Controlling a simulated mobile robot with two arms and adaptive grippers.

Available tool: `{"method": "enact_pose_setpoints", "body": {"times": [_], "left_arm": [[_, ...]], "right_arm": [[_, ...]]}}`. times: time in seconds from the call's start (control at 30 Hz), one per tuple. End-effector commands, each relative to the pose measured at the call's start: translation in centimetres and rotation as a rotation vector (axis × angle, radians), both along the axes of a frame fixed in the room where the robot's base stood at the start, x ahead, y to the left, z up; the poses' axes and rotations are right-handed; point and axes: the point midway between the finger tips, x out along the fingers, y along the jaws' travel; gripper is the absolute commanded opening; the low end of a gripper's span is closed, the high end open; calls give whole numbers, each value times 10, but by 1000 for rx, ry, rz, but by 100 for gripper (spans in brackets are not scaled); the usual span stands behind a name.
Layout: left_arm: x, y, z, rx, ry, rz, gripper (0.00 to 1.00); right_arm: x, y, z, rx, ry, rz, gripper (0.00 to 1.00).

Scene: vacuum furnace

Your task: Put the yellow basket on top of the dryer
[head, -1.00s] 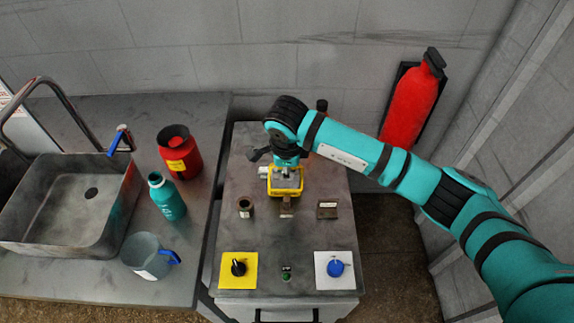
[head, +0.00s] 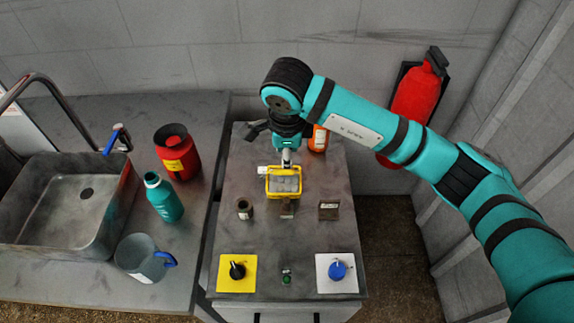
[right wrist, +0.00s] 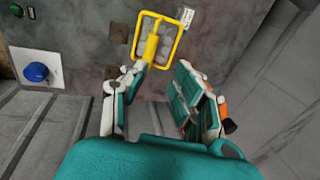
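The yellow basket (head: 284,192) with grey pieces inside is over the middle of the grey cabinet's top (head: 240,205), which seems to be the dryer. In the right wrist view, the basket (right wrist: 176,40) shows beyond my fingertips with its yellow handle. My right gripper (head: 287,158) is just behind and above the basket in the head view. In the right wrist view, its fingers (right wrist: 161,68) are spread apart, with a gap between them. The handle shows close to the left fingertip; whether they touch is unclear. The basket's underside is hidden. My left gripper is not in view.
The cabinet top carries a yellow-plated knob (head: 237,271), a blue knob (head: 337,270), a small dark cup (head: 244,209) and an orange bottle (head: 318,138). A counter with a sink (head: 65,205), teal bottle (head: 164,199) and red canister (head: 178,153) stands left. A fire extinguisher (head: 414,102) hangs behind.

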Motion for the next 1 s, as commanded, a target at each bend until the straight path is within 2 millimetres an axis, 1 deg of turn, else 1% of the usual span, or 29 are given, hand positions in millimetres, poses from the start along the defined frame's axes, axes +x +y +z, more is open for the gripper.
{"method": "enact_pose_setpoints", "body": {"times": [0.03,0.1,0.2,0.3,0.47,1.0], "left_arm": [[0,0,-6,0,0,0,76],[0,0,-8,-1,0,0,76],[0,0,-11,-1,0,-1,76],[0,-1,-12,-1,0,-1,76],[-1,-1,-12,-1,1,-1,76],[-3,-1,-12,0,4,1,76]], "right_arm": [[-2,1,8,1,-5,3,29],[-5,0,20,0,-4,2,29],[-8,0,33,0,-2,2,29],[-10,0,41,0,-1,0,29],[-12,0,45,-1,1,1,29],[-11,0,44,0,1,1,29]]}}
